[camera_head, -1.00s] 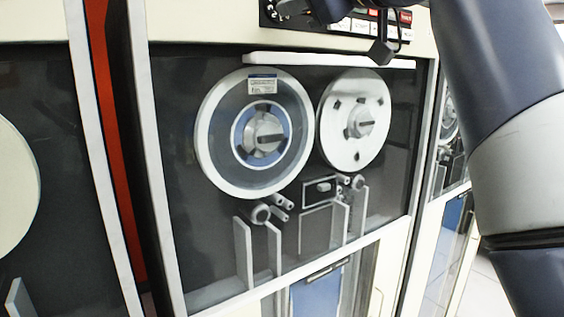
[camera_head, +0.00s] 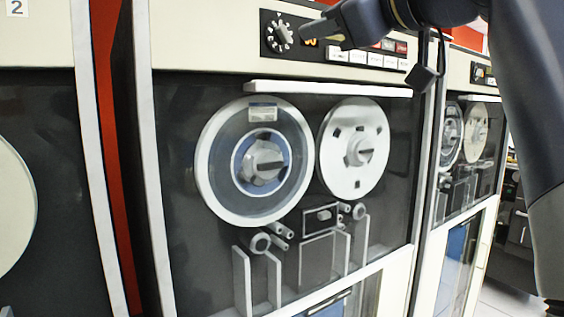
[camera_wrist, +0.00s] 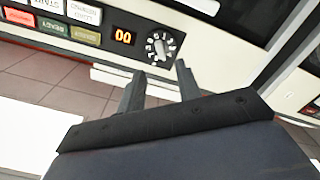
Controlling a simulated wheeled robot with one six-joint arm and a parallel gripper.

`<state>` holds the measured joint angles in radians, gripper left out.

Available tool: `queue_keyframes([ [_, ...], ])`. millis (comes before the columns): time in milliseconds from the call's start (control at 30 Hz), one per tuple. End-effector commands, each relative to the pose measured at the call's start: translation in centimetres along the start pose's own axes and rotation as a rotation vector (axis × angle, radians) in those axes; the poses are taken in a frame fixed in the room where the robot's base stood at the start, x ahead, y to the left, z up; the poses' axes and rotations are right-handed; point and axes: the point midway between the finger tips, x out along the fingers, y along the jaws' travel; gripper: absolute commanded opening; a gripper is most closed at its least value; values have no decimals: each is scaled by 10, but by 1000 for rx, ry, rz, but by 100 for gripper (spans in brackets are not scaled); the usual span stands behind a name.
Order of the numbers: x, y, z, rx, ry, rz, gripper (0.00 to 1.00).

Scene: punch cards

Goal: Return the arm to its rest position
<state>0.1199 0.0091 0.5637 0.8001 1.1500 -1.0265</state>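My arm (camera_head: 525,100) comes down the right side of the head view, with its forearm reaching left along the top. My gripper (camera_head: 320,36) is in front of the control panel of the tape cabinet, close to the knob (camera_head: 280,33) and covering part of the orange display (camera_head: 311,42). In the wrist view my gripper (camera_wrist: 159,72) has its two fingers apart, with nothing between them. The knob (camera_wrist: 161,46) and the display (camera_wrist: 123,36) reading "00" lie just beyond the fingertips. I cannot tell whether a fingertip touches the panel.
The tape cabinet (camera_head: 215,57) has two reels (camera_head: 223,190) (camera_head: 371,125) behind its window. A white ledge (camera_head: 330,88) juts out below the panel. A second cabinet (camera_head: 463,75) stands at the right. The wrist view shows tiled floor (camera_wrist: 60,93).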

Motion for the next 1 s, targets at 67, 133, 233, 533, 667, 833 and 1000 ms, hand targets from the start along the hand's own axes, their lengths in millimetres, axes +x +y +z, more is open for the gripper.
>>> queue_keyframes([
  [67,11,0,-2,1,2,-5,33],
  [133,21,0,-2,0,1,-6,33],
  [233,38,0,-2,1,2,-6,33],
  [533,76,0,-2,72,2,1,33],
  [667,76,0,-1,183,1,1,33],
  [833,76,0,-1,327,0,1,33],
  [1000,75,0,-1,470,1,1,33],
])
